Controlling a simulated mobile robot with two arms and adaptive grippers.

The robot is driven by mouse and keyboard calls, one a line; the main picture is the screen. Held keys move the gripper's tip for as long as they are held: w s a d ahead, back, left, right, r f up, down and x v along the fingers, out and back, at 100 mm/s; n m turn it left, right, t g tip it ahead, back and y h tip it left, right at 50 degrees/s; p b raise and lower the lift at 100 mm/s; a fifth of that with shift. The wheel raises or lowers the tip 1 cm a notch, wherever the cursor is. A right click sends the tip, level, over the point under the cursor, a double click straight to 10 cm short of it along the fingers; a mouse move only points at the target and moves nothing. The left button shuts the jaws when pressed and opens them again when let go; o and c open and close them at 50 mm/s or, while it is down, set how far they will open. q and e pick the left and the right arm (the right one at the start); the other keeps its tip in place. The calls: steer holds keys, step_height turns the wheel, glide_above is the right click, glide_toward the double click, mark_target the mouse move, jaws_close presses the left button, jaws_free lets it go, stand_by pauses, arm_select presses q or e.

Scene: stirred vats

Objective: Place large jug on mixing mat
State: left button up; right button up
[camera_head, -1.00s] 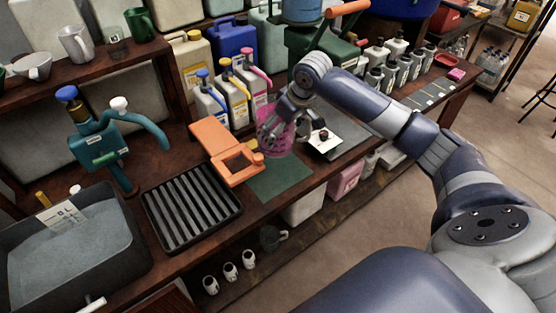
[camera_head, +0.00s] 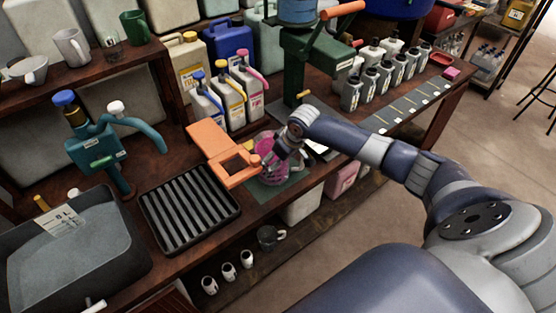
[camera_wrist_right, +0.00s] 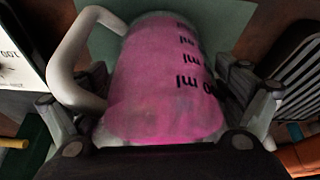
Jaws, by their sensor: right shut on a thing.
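The large jug (camera_head: 266,169) holds pink liquid and is over the dark green mixing mat (camera_head: 291,187) in the head view. In the right wrist view the jug (camera_wrist_right: 165,85) fills the middle, with its pale handle on the left and ml marks on its side. The mat (camera_wrist_right: 228,22) shows beyond it. My right gripper (camera_head: 277,163) is shut around the jug's body, and its fingers show on both sides in the wrist view (camera_wrist_right: 160,105). I cannot tell whether the jug's base touches the mat. My left gripper is not in view.
An orange stand (camera_head: 217,150) is close to the jug's left. A black ribbed tray (camera_head: 190,208) and a grey basin (camera_head: 75,250) lie farther left. Bottles with blue, yellow and pink tops (camera_head: 235,95) stand behind. A green press (camera_head: 315,60) stands behind right.

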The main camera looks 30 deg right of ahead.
steer(key=shift+f, duration=0.1)
steer(key=o, duration=1)
steer(key=shift+o, duration=0.2)
steer(key=shift+s+r, duration=0.15)
steer(key=shift+r, duration=0.4)
steer(key=v, duration=1.1)
